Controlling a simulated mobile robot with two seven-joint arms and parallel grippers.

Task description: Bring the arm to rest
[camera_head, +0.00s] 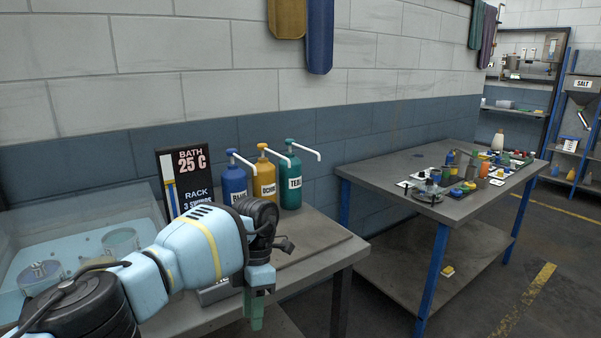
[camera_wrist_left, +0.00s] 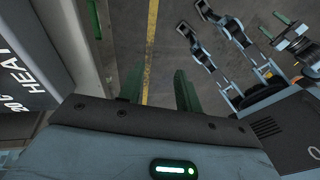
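My left arm comes in from the left in the head view, over the front of the near bench. Its gripper (camera_head: 257,312) points down at the bench's front edge. In the left wrist view its two green fingers (camera_wrist_left: 157,88) stand apart with only floor between them, so it is open and empty. In the upper right of the left wrist view my right gripper (camera_wrist_left: 275,25) shows small, with two short green fingers apart and nothing seen between them. The right arm is not in the head view.
Blue, ochre and teal pump bottles (camera_head: 266,180) and a bath sign (camera_head: 184,178) stand on the near bench, behind the left arm. A clear tank (camera_head: 140,212) is at left. A crowded second table (camera_head: 380,172) stands right. The floor between is open.

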